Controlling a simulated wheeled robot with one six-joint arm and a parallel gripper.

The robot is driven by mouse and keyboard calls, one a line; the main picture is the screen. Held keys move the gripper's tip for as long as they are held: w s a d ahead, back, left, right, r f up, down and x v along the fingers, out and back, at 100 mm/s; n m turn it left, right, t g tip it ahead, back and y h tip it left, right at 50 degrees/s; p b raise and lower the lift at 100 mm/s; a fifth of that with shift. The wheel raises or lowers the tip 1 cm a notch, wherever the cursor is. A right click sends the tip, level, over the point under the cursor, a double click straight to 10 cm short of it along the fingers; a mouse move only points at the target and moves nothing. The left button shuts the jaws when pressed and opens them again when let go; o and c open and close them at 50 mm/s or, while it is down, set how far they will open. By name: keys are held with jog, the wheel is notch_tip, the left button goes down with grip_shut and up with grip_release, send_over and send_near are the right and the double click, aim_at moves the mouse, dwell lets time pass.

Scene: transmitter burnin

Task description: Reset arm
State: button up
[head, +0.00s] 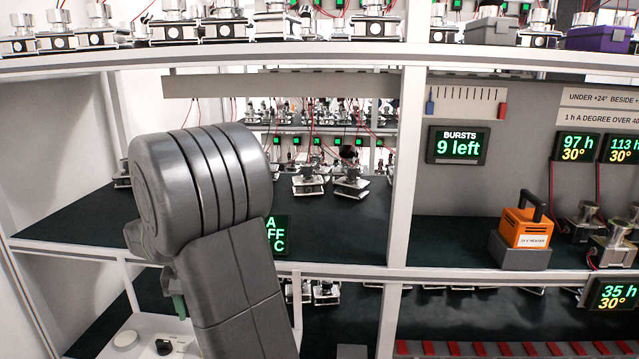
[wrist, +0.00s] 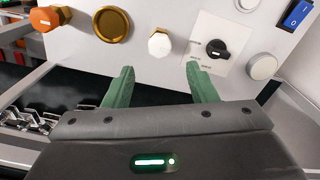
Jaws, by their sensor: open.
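My gripper (wrist: 160,66) shows in the wrist view with its two green fingers apart and nothing between them. It faces a pale panel (wrist: 110,75) with a white hexagonal knob (wrist: 159,44) just beyond the gap. A black rotary knob (wrist: 217,48) on a white plate is just beyond the right fingertip. I cannot tell whether the fingers touch the panel. In the head view my grey arm stands large at left centre and hides part of the shelves. Only a bit of green finger shows there, low beside the arm.
The panel also has an orange knob (wrist: 46,18), a brass disc (wrist: 112,25) and a blue switch (wrist: 297,13). Shelves with transmitters fill the head view. An orange heater (head: 526,228) stands at right, below a "BURSTS 9 left" display (head: 458,145). The dark middle shelf (head: 350,232) has bare room.

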notch_tip(320, 180, down, 7)
jog(key=shift+f, duration=0.2)
jog(key=shift+r, duration=0.1)
